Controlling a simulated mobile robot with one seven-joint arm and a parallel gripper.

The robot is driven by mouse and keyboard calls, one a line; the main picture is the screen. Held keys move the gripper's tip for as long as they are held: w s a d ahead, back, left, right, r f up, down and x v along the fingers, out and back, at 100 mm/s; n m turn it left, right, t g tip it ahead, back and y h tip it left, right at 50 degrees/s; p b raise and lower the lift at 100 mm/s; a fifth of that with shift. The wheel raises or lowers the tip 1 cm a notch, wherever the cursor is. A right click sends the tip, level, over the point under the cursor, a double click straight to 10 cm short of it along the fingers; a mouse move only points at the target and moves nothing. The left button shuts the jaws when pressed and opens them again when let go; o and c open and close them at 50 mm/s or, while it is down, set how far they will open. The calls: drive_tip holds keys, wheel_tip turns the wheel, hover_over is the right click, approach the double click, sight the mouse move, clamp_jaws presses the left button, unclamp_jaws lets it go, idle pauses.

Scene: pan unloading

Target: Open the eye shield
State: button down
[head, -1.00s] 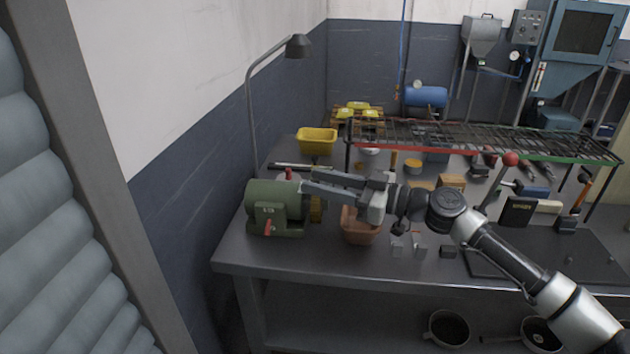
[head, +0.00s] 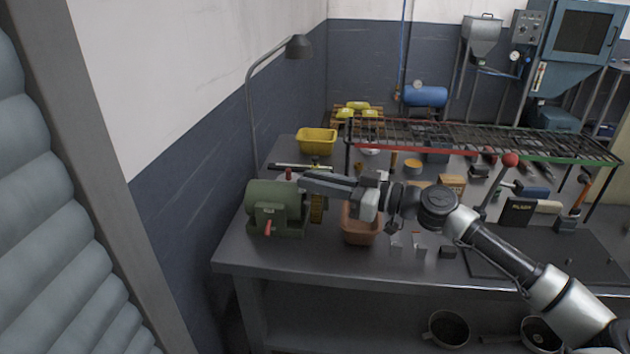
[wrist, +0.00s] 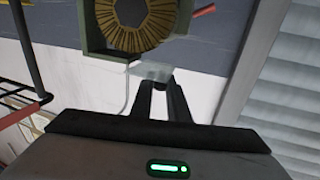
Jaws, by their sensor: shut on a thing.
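The green bench grinder (head: 275,200) stands at the left end of the workbench, and its brush-like wheel (wrist: 128,22) shows in the wrist view inside a dark green guard. The eye shield (wrist: 150,70) is a small clear plate at the guard's edge. My gripper (wrist: 158,84) is shut on the shield's near edge, with its fingers close together. In the head view my gripper (head: 303,180) reaches from the right to the grinder's wheel side. The shield cannot be made out in the head view, and its exact tilt is unclear.
A lamp (head: 298,46) rises behind the grinder. A terracotta bin (head: 361,228) stands below my wrist, and a yellow bin (head: 317,141) is farther back. A wire rack (head: 480,137) spans the bench's back right. The bench's front left is clear.

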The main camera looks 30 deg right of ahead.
drive_tip(key=m+p, duration=0.1)
drive_tip(key=r+m+p, duration=0.1)
drive_tip(key=g+p, duration=0.1)
drive_tip(key=shift+w+d+r+m, duration=0.25)
drive_tip(key=shift+w+m, duration=0.15)
drive_tip(key=m+p, duration=0.1)
drive_tip(key=w+m+g+p, duration=0.1)
drive_tip(key=m+p, duration=0.1)
drive_tip(key=shift+d+r+h, duration=0.3)
drive_tip(key=shift+d+r, duration=0.1)
drive_tip(key=m+p, duration=0.2)
drive_tip(key=w+d+m+g+p, duration=0.1)
drive_tip(key=p, duration=0.1)
drive_tip(key=shift+w+m, duration=0.25)
drive_tip(key=shift+m, duration=0.15)
drive_tip(key=shift+w+d+f+m+g+y+p, duration=0.1)
drive_tip(key=shift+w+d+m+g+y+p, duration=0.15)
drive_tip(key=shift+m+p, duration=0.35)
drive_tip(key=shift+w+d+f+m+g+y+p, duration=0.15)
drive_tip(key=shift+w+m+g+p, duration=0.2)
drive_tip(key=shift+m, duration=0.35)
drive_tip(key=shift+s+a, duration=0.1)
drive_tip(key=c, duration=1.7)
unclamp_jaws()
drive_tip(key=v, duration=0.7)
drive_tip(key=shift+s+d, duration=0.15)
drive_tip(key=shift+d, duration=0.05)
